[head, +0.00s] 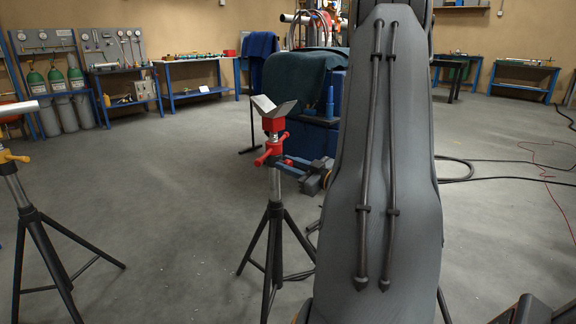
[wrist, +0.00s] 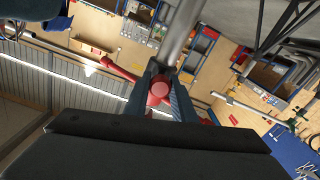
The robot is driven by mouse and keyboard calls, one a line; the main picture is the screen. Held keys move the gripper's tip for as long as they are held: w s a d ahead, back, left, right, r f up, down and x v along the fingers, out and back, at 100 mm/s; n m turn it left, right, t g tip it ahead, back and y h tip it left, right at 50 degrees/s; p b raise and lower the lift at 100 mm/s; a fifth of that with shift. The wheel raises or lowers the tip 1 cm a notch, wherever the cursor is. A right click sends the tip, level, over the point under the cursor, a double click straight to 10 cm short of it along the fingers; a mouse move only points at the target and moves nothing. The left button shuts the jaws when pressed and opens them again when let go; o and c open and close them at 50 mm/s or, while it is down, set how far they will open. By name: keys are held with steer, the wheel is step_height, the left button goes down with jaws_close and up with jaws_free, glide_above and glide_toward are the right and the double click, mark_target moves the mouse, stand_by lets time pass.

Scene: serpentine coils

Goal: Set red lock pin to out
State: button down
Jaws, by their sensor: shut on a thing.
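In the wrist view my gripper (wrist: 160,90) has its two dark fingers closed on the red lock pin (wrist: 159,88). The pin's round end shows between the fingers. A grey metal tube (wrist: 183,30) rises just beyond it, and a red bar (wrist: 108,64) reaches out to the left. In the head view my gripper is hidden behind my grey arm. A tripod stand (head: 276,215) with a red collar (head: 270,149) and a V-shaped head (head: 273,107) stands left of my arm. I cannot tell whether the held pin belongs to this stand.
Another tripod stand (head: 33,215) with a yellow collar is at the left edge. A blue cloth-covered block (head: 298,85) stands behind the red-collared stand. Workbenches (head: 195,80) line the back wall. Dark cables (head: 470,165) lie on the floor at right. Open floor (head: 160,180) lies between the stands.

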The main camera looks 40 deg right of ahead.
steer(key=shift+s+d+p, duration=0.1)
steer(key=shift+s+p, duration=0.9)
steer(key=shift+s, duration=0.35)
steer(key=shift+f, duration=0.1)
steer(key=c, duration=1.5)
jaws_free()
steer(key=shift+s, duration=0.15)
glide_toward(291, 165)
steer(key=shift+p, duration=0.4)
